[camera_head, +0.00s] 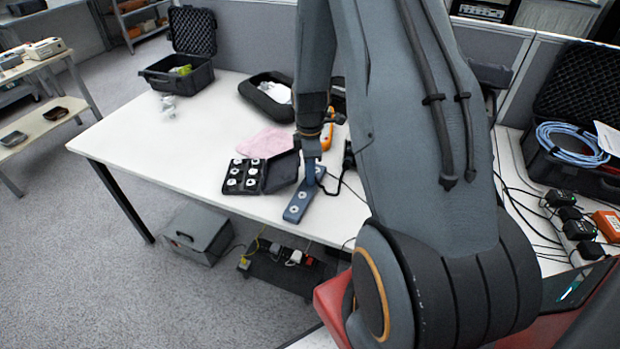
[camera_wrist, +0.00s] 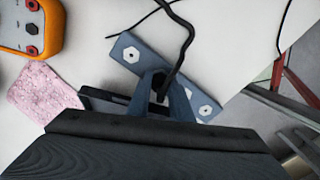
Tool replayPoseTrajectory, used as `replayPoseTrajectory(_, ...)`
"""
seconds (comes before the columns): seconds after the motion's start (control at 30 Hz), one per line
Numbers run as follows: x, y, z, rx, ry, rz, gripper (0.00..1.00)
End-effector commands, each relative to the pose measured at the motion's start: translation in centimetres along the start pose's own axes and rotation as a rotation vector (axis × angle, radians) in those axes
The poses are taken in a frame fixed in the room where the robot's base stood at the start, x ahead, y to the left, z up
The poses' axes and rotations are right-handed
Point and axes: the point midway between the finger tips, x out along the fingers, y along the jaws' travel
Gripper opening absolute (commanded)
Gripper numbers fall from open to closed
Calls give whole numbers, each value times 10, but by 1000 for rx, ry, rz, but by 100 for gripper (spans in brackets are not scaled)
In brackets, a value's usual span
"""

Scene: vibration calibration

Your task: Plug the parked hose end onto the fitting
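A blue-grey bar-shaped block (camera_head: 298,207) with white round fittings lies near the table's front edge. In the wrist view the same block (camera_wrist: 138,60) shows one fitting (camera_wrist: 131,54) at upper left and another (camera_wrist: 207,110) at lower right. A black hose (camera_wrist: 184,32) curves down from the top to its dark end (camera_wrist: 160,83) at the block's middle. My gripper (camera_wrist: 163,82) points down there, with a blue-grey finger on each side of the hose end. Whether the fingers press on it cannot be told. In the head view my gripper (camera_head: 313,174) is over the block's far end.
A black case (camera_head: 245,178) with several white discs lies open left of the block. A pink cloth (camera_head: 264,143) and an orange meter (camera_head: 326,137) lie behind. Cables (camera_head: 335,188) run right of the gripper. The white table (camera_head: 165,160) is clear at left.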

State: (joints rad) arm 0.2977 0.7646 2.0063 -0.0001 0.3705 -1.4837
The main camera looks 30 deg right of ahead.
Motion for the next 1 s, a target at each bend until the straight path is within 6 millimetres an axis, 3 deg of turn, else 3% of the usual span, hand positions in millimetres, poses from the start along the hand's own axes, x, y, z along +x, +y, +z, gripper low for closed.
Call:
replayPoseTrajectory(0.03,0,0,0,0,0,0,10)
replayPoseTrajectory(0.1,0,0,0,0,0,0,0)
replayPoseTrajectory(1.0,-6,0,0,0,0,0,0)
